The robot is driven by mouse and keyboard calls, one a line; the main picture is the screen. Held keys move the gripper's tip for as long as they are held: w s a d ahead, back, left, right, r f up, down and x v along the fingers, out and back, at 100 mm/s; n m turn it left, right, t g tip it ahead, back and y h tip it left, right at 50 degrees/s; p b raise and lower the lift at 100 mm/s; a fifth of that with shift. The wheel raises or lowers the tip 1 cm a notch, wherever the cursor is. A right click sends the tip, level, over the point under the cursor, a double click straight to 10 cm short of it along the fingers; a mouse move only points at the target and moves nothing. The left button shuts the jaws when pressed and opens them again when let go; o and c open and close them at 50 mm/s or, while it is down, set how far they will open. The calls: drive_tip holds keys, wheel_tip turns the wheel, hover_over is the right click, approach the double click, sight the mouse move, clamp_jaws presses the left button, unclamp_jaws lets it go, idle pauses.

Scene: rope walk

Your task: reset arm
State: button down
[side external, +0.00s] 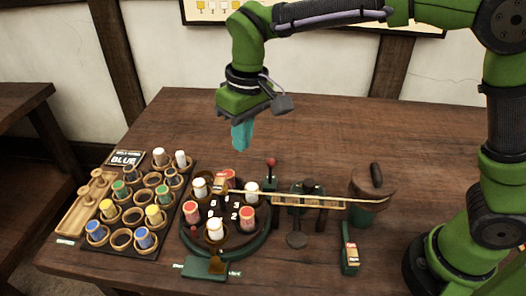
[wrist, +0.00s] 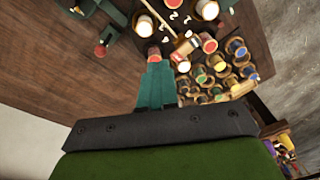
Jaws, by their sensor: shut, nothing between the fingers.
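My gripper (side external: 241,136) hangs over the table behind the round dark carousel, with its teal fingers pointing down and pressed together. It is shut and empty, well clear of the objects below. In the wrist view my gripper (wrist: 155,60) shows as closed teal fingers, with a red spool top partly hidden just beyond the tips. The round carousel (side external: 258,247) holds several white and red spools around white numbers.
A wooden rod (side external: 320,201) crosses toward a round wooden-topped pot (side external: 372,184). A small green tool (side external: 349,256) lies front right. The table's back is clear.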

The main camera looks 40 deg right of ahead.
drive_tip(key=s+d+r+m+t, duration=0.1)
drive_tip(key=s+d+m+t, duration=0.2)
drive_tip(key=s+d, duration=0.5)
drive_tip(key=s+d+r+m+t+y, duration=0.1)
drive_tip(key=s+d+r+m+t, duration=0.1)
drive_tip(key=s+d, duration=0.6)
drive_tip(key=shift+d+r+m+t, duration=0.3)
drive_tip(key=shift+d+m+t, duration=0.4)
drive_tip(key=shift+d, duration=0.55)
drive_tip(key=shift+a, duration=0.1)
drive_tip(key=n+g+h, duration=0.2)
drive_tip(key=n+g, duration=0.5)
approach(219, 182)
drive_tip(key=shift+w+d+r, duration=0.7)
drive_tip(key=shift+w+d, duration=0.4)
drive_tip(key=shift+w, duration=0.1)
drive_tip(key=shift+f, duration=3.05)
